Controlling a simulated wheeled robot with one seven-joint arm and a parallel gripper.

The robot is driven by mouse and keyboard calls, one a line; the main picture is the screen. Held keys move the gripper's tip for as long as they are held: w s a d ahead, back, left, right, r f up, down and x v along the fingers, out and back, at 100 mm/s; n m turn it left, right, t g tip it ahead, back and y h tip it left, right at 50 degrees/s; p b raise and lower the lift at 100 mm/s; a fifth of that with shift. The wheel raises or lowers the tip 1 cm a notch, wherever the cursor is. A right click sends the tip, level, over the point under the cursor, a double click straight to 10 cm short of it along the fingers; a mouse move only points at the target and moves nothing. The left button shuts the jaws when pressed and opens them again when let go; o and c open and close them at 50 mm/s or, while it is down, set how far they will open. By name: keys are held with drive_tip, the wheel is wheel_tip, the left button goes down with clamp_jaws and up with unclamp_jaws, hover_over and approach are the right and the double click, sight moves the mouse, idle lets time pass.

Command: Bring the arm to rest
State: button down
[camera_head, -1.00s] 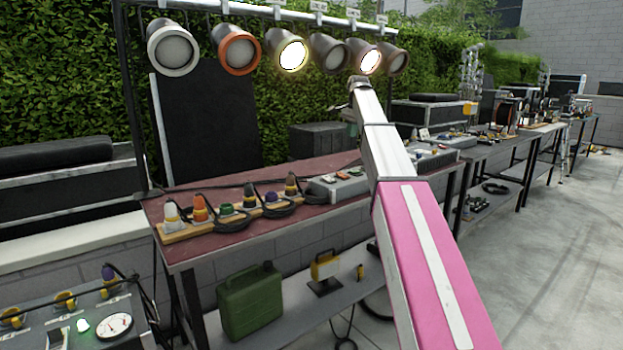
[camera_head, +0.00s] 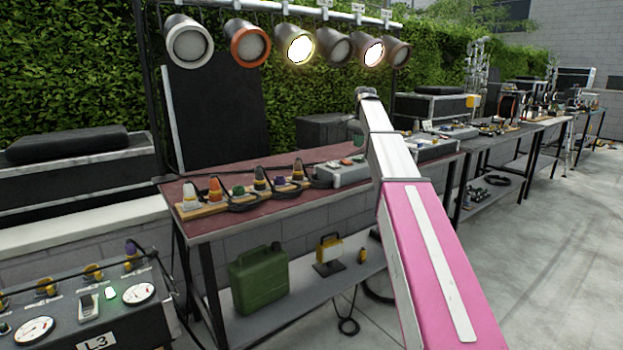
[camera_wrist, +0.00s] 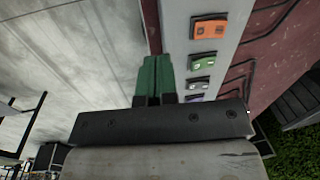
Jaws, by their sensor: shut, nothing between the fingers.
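My gripper (camera_wrist: 158,62) shows in the wrist view with its two green fingers side by side and shut, nothing between them. In the head view my pink and white arm reaches forward and up from the bottom right. In the wrist view the fingers point along the edge of a grey switch box (camera_wrist: 179,30) with orange and green switches. I cannot tell whether they touch it.
A red-topped table (camera_head: 290,207) holds a row of coloured plugs (camera_head: 240,190) and a grey switch box (camera_head: 341,173). Lamps (camera_head: 299,48) hang above, two lit. A green canister (camera_head: 258,278) is on the lower shelf. A gauge panel (camera_head: 90,308) stands at lower left. Floor at right is clear.

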drive_tip(key=s+f+n, duration=0.2)
drive_tip(key=s+f, duration=0.6)
drive_tip(key=f, duration=0.4)
drive_tip(key=s+f+n, duration=0.2)
drive_tip(key=s+f, duration=0.6)
drive_tip(key=f, duration=0.5)
drive_tip(key=s+f+n, duration=0.3)
drive_tip(key=s+f, duration=0.5)
drive_tip(key=f, duration=0.4)
drive_tip(key=s+f+n, duration=0.1)
drive_tip(key=s+f, duration=0.3)
drive_tip(key=s, duration=0.3)
drive_tip(key=s+f+n+g, duration=0.1)
drive_tip(key=s+f, duration=0.4)
drive_tip(key=s, duration=0.1)
drive_tip(key=shift+s+d+n+h, duration=0.3)
drive_tip(key=shift+s+n+h, duration=0.1)
drive_tip(key=shift+f, duration=0.1)
